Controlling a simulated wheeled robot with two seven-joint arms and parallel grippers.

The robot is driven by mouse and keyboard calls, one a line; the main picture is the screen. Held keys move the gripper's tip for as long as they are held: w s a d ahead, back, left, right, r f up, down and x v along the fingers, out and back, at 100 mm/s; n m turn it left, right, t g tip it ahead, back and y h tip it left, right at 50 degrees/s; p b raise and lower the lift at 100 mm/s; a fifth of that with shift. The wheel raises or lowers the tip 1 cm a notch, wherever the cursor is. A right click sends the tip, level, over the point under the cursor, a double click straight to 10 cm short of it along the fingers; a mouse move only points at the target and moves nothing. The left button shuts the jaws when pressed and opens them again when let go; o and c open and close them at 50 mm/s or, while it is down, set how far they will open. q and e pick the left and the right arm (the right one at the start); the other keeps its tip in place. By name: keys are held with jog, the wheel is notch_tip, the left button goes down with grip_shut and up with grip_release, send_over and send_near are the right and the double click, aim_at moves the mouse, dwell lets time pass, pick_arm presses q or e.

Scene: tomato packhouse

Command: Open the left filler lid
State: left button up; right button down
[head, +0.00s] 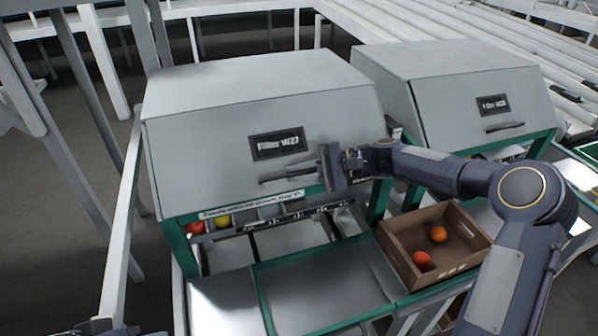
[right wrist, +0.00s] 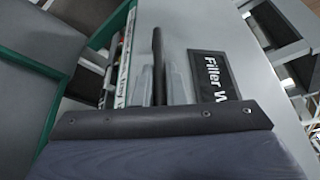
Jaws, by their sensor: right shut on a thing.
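The left filler lid (head: 205,125) is a large pale grey hood with a black "Filler" label (head: 277,143). It looks down over its green-framed machine, with a gap under its front edge. A dark bar handle (head: 280,175) sits low on its sloping front. My right gripper (head: 327,170) is shut on the right part of this handle. In the right wrist view the handle (right wrist: 158,60) runs up from behind the gripper's dark finger plate, beside the label (right wrist: 212,80); the grip itself is hidden. Only a small part of my left arm's end (head: 112,328) shows at the bottom left.
A second filler lid (head: 455,85) stands to the right, also down. A brown crate (head: 462,262) with a few tomatoes stands below my right forearm. Red and yellow tomatoes (head: 195,227) show under the left lid's edge. A white post (head: 120,225) rises at left.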

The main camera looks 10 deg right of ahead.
jog(key=s+r+m+p, duration=0.2)
jog(key=s+r+p, duration=0.1)
jog(key=r+p, duration=0.6)
jog(key=shift+d+r+g+h+p, duration=0.3)
jog(key=shift+r+g+p, duration=0.1)
jog(key=shift+r, duration=1.15)
